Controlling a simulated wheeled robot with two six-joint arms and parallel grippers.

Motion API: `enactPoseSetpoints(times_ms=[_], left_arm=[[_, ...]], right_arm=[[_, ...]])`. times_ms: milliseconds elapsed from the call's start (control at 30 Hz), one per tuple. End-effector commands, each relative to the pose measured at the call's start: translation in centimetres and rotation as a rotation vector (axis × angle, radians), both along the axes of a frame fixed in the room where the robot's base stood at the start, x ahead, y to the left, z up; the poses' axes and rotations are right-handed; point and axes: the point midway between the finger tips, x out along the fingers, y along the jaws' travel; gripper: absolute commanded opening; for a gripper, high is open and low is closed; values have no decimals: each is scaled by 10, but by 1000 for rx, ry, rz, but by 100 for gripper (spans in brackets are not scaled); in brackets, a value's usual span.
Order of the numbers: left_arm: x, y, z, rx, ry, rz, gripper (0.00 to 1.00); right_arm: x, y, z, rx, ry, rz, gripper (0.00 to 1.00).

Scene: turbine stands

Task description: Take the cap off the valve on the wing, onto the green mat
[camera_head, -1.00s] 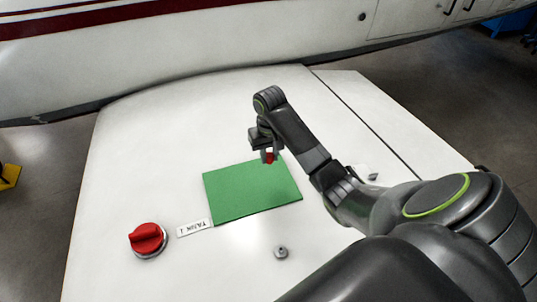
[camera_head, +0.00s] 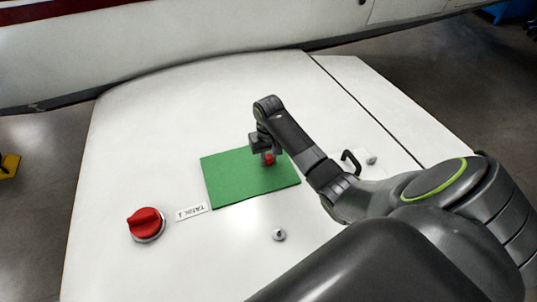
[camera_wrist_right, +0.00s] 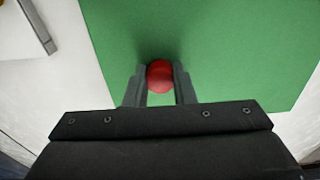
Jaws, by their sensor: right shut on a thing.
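The small red cap (camera_head: 268,159) is between the fingers of my right gripper (camera_head: 267,157), at the upper right part of the green mat (camera_head: 235,184). In the right wrist view the red cap (camera_wrist_right: 160,77) sits between the two fingertips (camera_wrist_right: 160,88), with the green mat (camera_wrist_right: 235,60) under it. My right gripper is shut on the cap. I cannot tell whether the cap touches the mat. A small grey valve stub (camera_head: 279,235) stands bare on the white wing (camera_head: 180,130), below the mat. My left gripper is not in view.
A large red knob (camera_head: 146,223) stands on the wing at the lower left, with a label (camera_head: 191,212) beside it. A dark handle (camera_head: 350,161) and a small grey fitting (camera_head: 371,160) are right of my forearm. The upper left wing is clear.

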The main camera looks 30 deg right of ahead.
Motion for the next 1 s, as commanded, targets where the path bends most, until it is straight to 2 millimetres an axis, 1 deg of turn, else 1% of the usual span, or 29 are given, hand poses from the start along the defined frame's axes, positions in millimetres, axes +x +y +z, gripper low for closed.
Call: enactPoseSetpoints(times_ms=[267,600,633,800,1000], left_arm=[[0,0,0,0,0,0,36],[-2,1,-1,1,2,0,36],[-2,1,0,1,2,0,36],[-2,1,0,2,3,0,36],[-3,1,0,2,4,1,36]], right_arm=[[0,0,0,0,1,0,0],[0,0,-7,1,2,0,0],[0,0,-7,0,1,0,26],[0,0,-6,0,1,0,48],[0,0,-6,0,1,0,49]])
